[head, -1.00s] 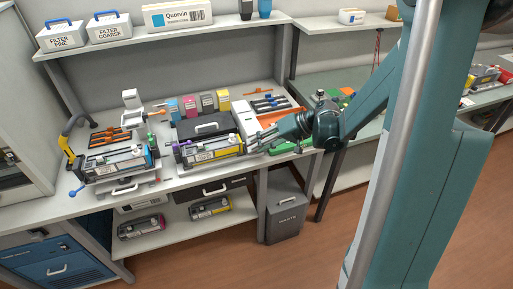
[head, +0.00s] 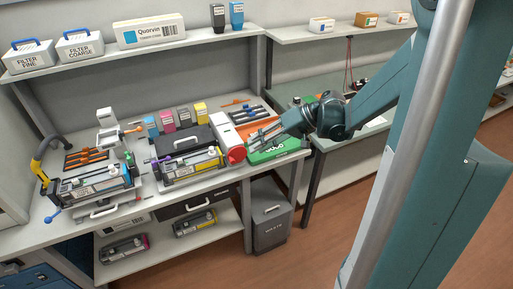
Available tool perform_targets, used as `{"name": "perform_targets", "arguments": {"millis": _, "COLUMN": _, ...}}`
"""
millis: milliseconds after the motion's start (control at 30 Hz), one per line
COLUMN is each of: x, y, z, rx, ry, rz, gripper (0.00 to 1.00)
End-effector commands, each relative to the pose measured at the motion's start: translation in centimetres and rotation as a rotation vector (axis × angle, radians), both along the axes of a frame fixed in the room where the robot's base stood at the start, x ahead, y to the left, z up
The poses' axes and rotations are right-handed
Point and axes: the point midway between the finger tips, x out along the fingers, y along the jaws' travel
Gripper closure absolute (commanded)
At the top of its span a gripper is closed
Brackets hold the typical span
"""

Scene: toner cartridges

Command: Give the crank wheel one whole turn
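A red round disc (head: 237,155) is on the front end of a white box-shaped unit (head: 225,131) on the bench; it looks like the crank wheel, but its handle is not clear. My gripper (head: 254,142) is just right of the disc, above a green case, with its fingers pointing left. I cannot tell whether it touches the disc or how far apart the fingers are. A small crank arm with a blue knob (head: 52,217) sticks out at the left cartridge stand (head: 92,186).
A second cartridge stand (head: 188,168) is left of the white unit. The green case (head: 283,152) and an orange tray (head: 262,131) lie around my gripper. A grey waste bin (head: 271,226) is below the bench's right end.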

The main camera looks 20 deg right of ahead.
Motion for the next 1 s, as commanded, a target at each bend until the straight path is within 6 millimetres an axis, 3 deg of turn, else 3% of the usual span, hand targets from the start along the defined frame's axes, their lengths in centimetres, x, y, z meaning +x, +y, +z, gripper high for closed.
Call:
{"name": "perform_targets", "arguments": {"millis": 533, "x": 0.3, "y": 0.6, "z": 0.0, "rx": -0.02, "ry": 0.035, "rz": 0.004, "gripper": 0.71}}
{"name": "perform_targets", "arguments": {"millis": 1000, "x": 2.2, "y": 4.6, "z": -0.7, "rx": -0.232, "ry": 0.288, "rz": -0.006, "gripper": 0.71}}
